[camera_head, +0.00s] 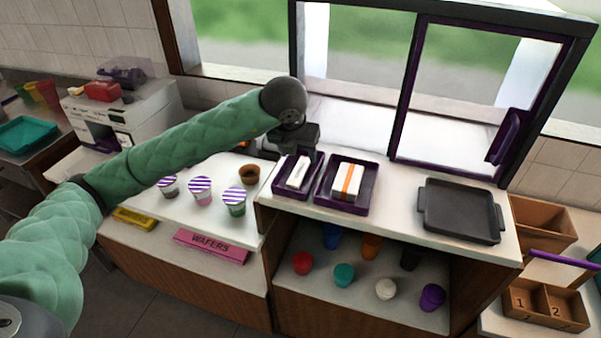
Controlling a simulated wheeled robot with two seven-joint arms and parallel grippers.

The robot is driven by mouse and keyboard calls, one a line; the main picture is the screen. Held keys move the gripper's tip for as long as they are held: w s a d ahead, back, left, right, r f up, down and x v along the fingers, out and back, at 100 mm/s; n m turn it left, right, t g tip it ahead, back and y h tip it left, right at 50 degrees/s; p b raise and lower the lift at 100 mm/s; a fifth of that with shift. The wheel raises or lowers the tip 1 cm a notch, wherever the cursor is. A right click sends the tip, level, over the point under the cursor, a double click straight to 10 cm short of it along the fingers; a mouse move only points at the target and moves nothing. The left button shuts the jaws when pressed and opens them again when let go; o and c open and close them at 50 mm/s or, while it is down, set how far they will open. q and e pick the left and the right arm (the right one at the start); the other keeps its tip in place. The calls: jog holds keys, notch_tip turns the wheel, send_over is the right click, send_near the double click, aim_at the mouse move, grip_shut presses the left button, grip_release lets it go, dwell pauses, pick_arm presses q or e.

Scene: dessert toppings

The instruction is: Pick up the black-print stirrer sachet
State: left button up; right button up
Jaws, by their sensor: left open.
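A white stirrer sachet with dark print (298,173) lies in the small left purple tray (281,190) on the raised counter. A stack of white sachets with an orange stripe (347,181) lies in the larger purple tray (359,207) just to its right. My left gripper (298,153) is open and points down above the back of the left tray, close over the black-print sachet. It appears empty; the arm's end hides part of the counter behind. My right gripper is not in view.
A dark square tray (460,210) sits on the counter at right. Several coloured tubs (344,274) fill the shelf below. A framed window (470,90) stands behind.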

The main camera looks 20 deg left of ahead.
aim_at(300, 169)
pick_arm(q)
jog(key=shift+w+a+f, duration=0.1)
jog(key=shift+w+f, duration=0.1)
jog(key=shift+f, duration=0.4)
jog(key=shift+x, duration=2.5)
jog(key=shift+s, duration=0.15)
jog(key=c, duration=1)
